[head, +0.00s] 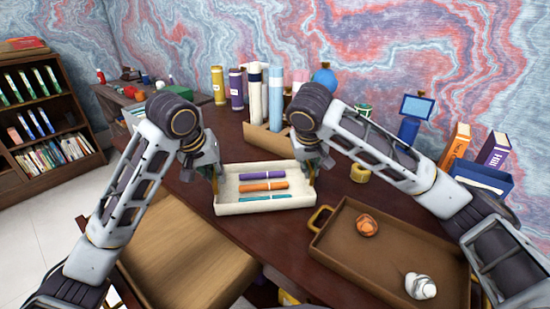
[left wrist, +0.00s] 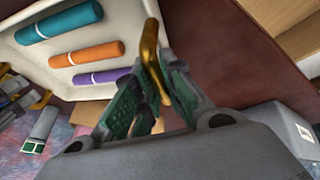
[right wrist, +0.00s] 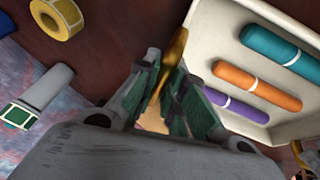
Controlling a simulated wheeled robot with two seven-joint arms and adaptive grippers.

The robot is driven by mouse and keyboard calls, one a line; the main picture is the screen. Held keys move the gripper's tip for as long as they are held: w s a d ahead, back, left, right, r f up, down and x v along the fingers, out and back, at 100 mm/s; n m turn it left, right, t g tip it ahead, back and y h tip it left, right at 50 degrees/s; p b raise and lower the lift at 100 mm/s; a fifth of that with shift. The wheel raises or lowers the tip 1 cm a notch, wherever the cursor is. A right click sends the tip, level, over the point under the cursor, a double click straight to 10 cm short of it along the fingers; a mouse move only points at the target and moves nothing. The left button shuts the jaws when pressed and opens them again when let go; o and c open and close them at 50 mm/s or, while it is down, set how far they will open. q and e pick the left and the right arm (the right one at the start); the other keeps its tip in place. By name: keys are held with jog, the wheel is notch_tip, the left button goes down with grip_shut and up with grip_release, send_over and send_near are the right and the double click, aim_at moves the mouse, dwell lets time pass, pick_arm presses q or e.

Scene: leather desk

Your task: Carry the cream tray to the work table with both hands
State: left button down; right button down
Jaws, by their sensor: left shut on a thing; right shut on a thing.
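The cream tray (head: 262,208) is in the middle of the head view, over the dark red desk. A purple roll (head: 262,175), an orange roll (head: 264,186) and a teal roll (head: 265,197) lie in it side by side. My left gripper (head: 214,182) is at the tray's left end, shut on a gold handle (left wrist: 150,45) in the left wrist view. My right gripper (head: 311,175) is at the right end, shut on the other gold handle (right wrist: 177,45) in the right wrist view. Whether the tray touches the desk I cannot tell.
A brown tray (head: 340,262) with an orange-brown object and a white shell-like object stands at front right. A wooden board (head: 180,250) is at front left. Tall rolls (head: 275,95) stand behind the cream tray. A yellow tape roll (head: 360,173) is to its right.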

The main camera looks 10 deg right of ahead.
jog(key=shift+d, duration=0.1)
dwell(0.3)
pick_arm(q)
jog(key=c, duration=1.5)
grip_release()
pick_arm(e)
jog(key=c, duration=1.5)
grip_release()
pick_arm(q)
jog(key=shift+r, duration=0.15)
jog(key=v, duration=1.1)
jog(key=shift+r, duration=0.2)
jog(key=shift+s+a, duration=0.1)
jog(key=shift+s, duration=0.05)
pick_arm(e)
jog(key=shift+r, duration=0.15)
jog(key=v, duration=1.1)
jog(key=shift+s+r, duration=0.15)
jog(key=shift+r, duration=0.05)
jog(key=shift+a, duration=0.2)
